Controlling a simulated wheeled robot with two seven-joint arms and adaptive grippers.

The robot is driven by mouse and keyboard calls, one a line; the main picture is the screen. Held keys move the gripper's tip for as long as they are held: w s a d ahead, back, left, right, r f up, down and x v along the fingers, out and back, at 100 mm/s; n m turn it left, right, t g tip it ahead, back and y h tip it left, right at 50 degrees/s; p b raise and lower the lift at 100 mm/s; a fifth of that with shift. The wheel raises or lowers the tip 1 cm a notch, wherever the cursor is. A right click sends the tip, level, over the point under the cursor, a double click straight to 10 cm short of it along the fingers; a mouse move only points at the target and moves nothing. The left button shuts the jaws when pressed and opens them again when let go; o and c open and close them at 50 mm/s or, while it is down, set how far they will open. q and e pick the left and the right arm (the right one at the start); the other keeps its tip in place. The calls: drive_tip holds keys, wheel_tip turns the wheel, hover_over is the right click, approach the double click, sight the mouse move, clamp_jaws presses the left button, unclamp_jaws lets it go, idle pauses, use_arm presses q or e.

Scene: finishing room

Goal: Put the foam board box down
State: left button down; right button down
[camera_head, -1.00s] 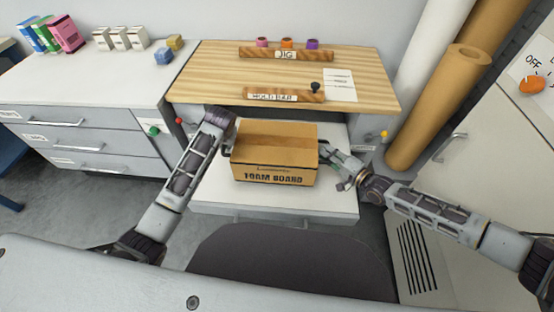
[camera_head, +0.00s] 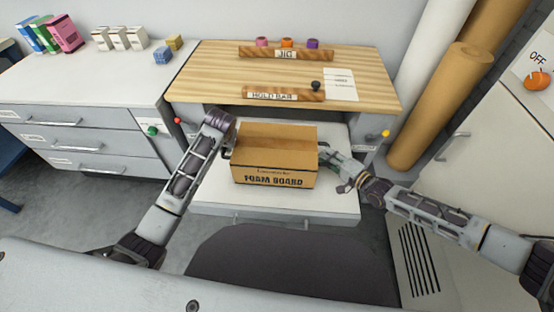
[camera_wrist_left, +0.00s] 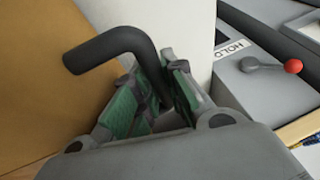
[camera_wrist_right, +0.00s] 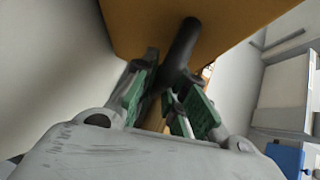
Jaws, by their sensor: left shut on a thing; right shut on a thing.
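The foam board box (camera_head: 274,160) is a brown cardboard carton with "FOAM BOARD" on its front, upright in the middle of the head view. It is over the white pull-out shelf (camera_head: 335,207) below the bench top; I cannot tell whether its underside touches the shelf. My left gripper (camera_wrist_left: 158,72) is shut on the black bent handle (camera_wrist_left: 118,43) on the box's left side. My right gripper (camera_wrist_right: 166,78) is shut on the black handle (camera_wrist_right: 183,45) on its right side. In the head view the left fingers are mostly hidden by the wrist.
The wooden bench top (camera_head: 215,72) behind the box carries a jig bar (camera_head: 286,54), a hold bar (camera_head: 284,94) and a paper sheet (camera_head: 341,85). A drawer cabinet (camera_head: 85,140) stands left. Large rolls (camera_head: 440,110) stand right. Bare shelf shows in front of the box.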

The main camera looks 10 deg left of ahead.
use_arm(q)
drive_tip(key=shift+f+b, duration=0.45)
use_arm(e)
drive_tip(key=shift+f, duration=0.4)
use_arm(q)
drive_tip(key=c, duration=1.5)
unclamp_jaws()
use_arm(e)
drive_tip(key=c, duration=1.5)
unclamp_jaws()
drive_tip(key=shift+o, duration=0.2)
use_arm(q)
drive_tip(key=shift+o, duration=0.3)
